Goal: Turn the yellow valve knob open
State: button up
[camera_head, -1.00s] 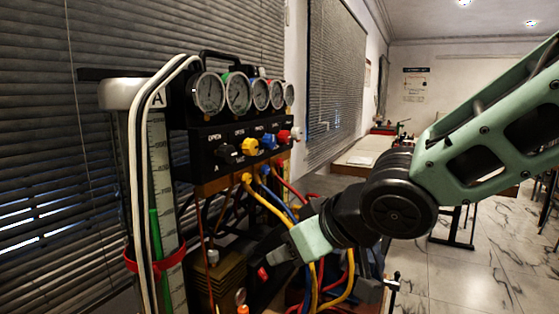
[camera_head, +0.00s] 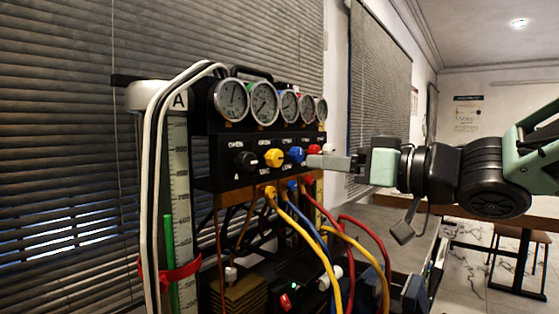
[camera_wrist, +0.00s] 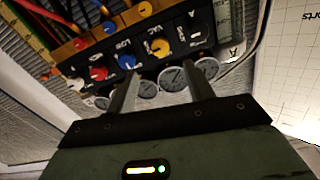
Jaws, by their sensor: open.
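The yellow valve knob (camera_head: 273,157) is on the black front panel (camera_head: 225,175) of the gauge rig, between a black knob (camera_head: 245,161) and a blue knob (camera_head: 296,154). A red knob (camera_head: 314,149) is further right. My gripper (camera_head: 312,161) is at the right end of the panel, level with the knob row, its fingers pointing left. In the wrist view the gripper (camera_wrist: 164,85) is open and empty. There the yellow knob (camera_wrist: 160,47) lies just beyond the gap between the fingers, apart from them.
A row of round gauges (camera_head: 231,99) sits above the knobs. Yellow, blue and red hoses (camera_head: 318,245) hang from ports below the panel. A scaled column (camera_head: 182,205) with white hoses stands left.

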aim_at(279, 159)
jog(key=x, duration=1.1)
jog(key=shift+w+a, duration=0.15)
jog(key=c, duration=1)
